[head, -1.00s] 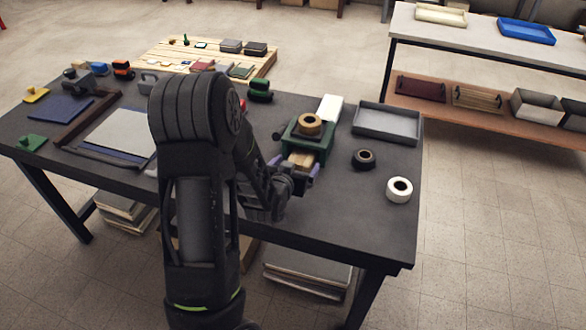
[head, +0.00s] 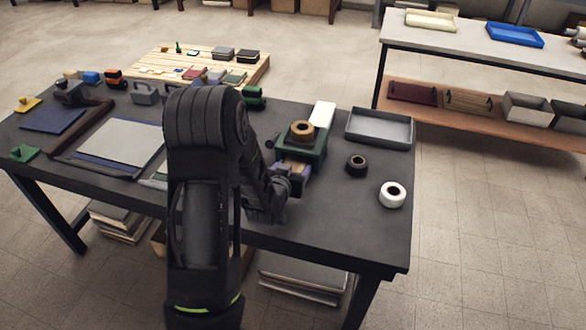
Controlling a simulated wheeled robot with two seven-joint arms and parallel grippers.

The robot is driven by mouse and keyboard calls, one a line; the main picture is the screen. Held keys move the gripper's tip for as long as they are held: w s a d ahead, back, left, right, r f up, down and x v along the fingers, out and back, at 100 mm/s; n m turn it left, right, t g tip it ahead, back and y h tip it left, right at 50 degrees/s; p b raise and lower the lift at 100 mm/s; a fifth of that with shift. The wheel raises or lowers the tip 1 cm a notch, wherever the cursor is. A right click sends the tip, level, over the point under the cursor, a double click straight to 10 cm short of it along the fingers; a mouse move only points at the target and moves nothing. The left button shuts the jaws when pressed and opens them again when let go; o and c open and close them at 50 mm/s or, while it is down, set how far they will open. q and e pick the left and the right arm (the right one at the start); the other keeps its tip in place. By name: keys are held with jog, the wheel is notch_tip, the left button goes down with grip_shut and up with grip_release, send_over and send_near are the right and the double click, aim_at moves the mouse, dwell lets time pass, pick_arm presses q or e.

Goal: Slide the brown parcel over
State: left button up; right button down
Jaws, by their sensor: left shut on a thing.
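The brown parcel (head: 296,165) is a small tan block in the front opening of a green device (head: 316,147) on the dark table; only a little of it shows. A tan tape roll (head: 302,130) sits on top of this device. My left gripper (head: 294,173) is at the near side of the device, shut on the parcel, with its purplish fingers at the parcel's sides. My arm and hand hide part of the table in front. My right gripper is not in view.
A white slab (head: 323,114) lies behind the device. A grey tray (head: 381,130), a black roll (head: 356,165) and a white roll (head: 392,194) stand to its right. A grey panel (head: 121,142) lies left of my arm. The front right tabletop is clear.

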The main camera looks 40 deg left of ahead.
pick_arm(q)
jog(key=c, duration=1.1)
